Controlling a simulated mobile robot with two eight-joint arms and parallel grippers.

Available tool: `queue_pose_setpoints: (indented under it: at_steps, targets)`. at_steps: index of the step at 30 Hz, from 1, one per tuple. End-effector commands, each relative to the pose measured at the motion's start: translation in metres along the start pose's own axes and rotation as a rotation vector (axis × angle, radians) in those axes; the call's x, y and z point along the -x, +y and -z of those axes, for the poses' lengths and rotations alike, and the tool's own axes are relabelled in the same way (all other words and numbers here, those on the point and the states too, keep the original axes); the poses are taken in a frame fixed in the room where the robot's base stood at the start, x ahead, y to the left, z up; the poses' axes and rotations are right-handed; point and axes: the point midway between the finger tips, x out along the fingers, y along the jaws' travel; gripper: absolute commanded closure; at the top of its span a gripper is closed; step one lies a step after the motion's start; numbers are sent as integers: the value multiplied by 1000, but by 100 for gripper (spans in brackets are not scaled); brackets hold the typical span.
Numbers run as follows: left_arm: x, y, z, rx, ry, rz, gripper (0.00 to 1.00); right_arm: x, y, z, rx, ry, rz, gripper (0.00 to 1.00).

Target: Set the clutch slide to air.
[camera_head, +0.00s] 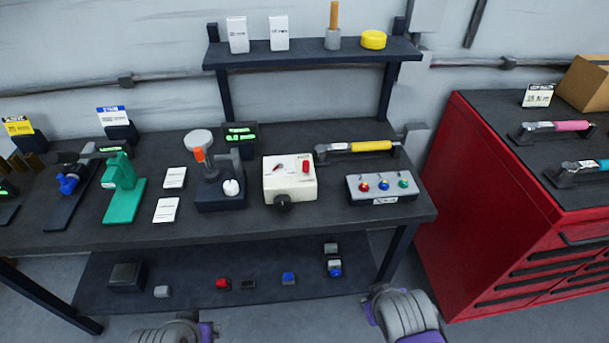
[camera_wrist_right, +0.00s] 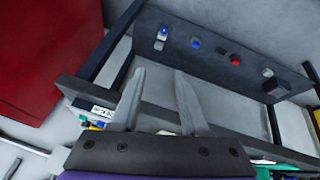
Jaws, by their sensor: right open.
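No part is readably marked as the clutch slide or as air. A cream box (camera_head: 290,180) on the bench carries a small red lever, a red upright piece and a black knob (camera_head: 283,202) on its front. A dark-based device (camera_head: 220,193) with an orange-tipped lever and a white knob stands left of it. I cannot tell which holds the slide. My right gripper (camera_wrist_right: 160,72) is open and empty in the right wrist view, with the bench edge and lower shelf beyond its fingers.
A grey button box (camera_head: 384,188) and a yellow-handled tool (camera_head: 358,147) lie to the right. A green press (camera_head: 123,190) stands left. The lower shelf (camera_head: 200,268) holds several small blocks. A red cabinet (camera_head: 490,190) stands close on the right. White cards lie left of the dark-based device.

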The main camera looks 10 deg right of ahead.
Motion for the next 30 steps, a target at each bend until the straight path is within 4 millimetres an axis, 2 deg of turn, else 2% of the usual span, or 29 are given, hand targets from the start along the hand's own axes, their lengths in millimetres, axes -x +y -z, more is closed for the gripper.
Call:
queue_pose_setpoints:
  at_steps: [1,5,7,13,17,21,25,30]
  targets:
    - [-8,0,-7,0,-5,0,10,-10,2,3,117,-2,-39,66]
    - [-21,0,-18,0,-13,0,10,-28,14,25,514,-11,-190,89]
    - [-28,0,-24,0,-17,0,10,-35,17,42,735,-19,-281,100]
    - [-47,0,-38,0,-25,0,10,-47,9,105,1346,-65,-570,100]
    - [-59,0,-46,0,-29,0,10,-48,-14,149,1710,-120,-791,100]
    - [-70,0,-52,0,-33,0,10,-42,-49,189,2022,-205,-1037,100]
    - [-77,0,-57,0,-36,0,10,-34,-80,213,2208,-288,-1227,100]
    - [-81,0,-59,0,-37,0,10,-26,-103,227,2318,-361,-1369,100]
